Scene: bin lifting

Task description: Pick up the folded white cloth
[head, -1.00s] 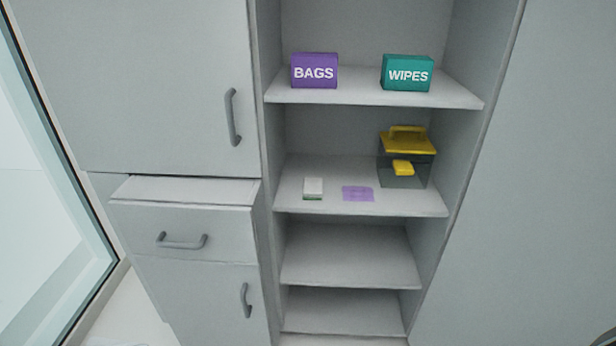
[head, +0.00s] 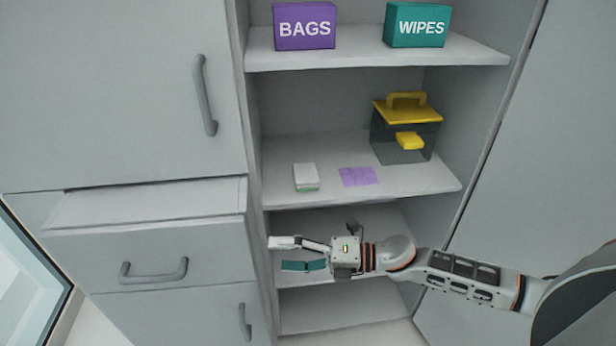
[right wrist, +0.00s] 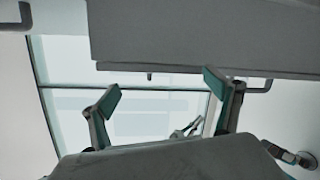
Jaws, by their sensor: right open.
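The folded white cloth (head: 305,175) is a small white block with a green lower edge. It lies on the middle shelf, near the left side and close to the front, in the head view. My right gripper (head: 284,255) is in front of the shelves, below the cloth in the picture and apart from it. Its two fingers are spread with nothing between them. The right wrist view also shows the open fingers (right wrist: 163,92), but not the cloth. My left gripper does not show.
A flat purple sheet (head: 359,177) lies right of the cloth. Behind it stands a clear box with a yellow lid (head: 407,108). A purple BAGS box (head: 305,27) and a teal WIPES box (head: 418,26) stand on the upper shelf (head: 370,56). Cabinet handles stick out at left.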

